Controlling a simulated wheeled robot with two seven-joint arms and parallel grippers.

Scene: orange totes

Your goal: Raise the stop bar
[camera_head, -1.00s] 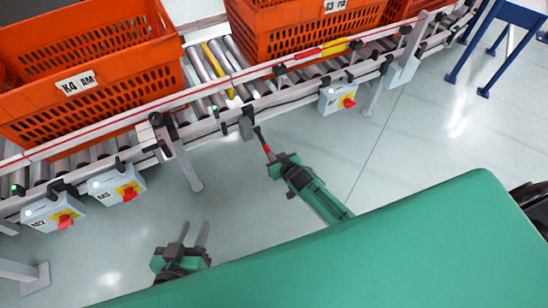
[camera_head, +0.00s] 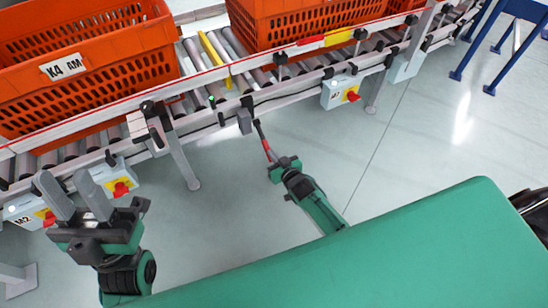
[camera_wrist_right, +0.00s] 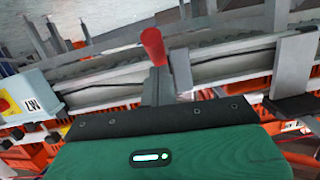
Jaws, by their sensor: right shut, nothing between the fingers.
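The yellow stop bar (camera_head: 213,56) lies across the conveyor between the rollers, in the gap between two totes. A dark lever with a red grip (camera_head: 267,149) hangs from the conveyor's near side and slants down to the right. The red grip also shows in the right wrist view (camera_wrist_right: 153,46). My right gripper (camera_head: 272,161) is shut and empty at the grip's lower end; I cannot tell whether they touch. My left gripper (camera_head: 74,198) is open and empty, its two fingers spread in front of the conveyor at the left.
An orange tote labelled K4 (camera_head: 110,80) stands at the left on the conveyor, and another orange tote (camera_head: 290,28) stands right of the gap. Control boxes with red knobs (camera_head: 340,91) hang along the near rail. The grey floor (camera_head: 240,215) before the conveyor is clear.

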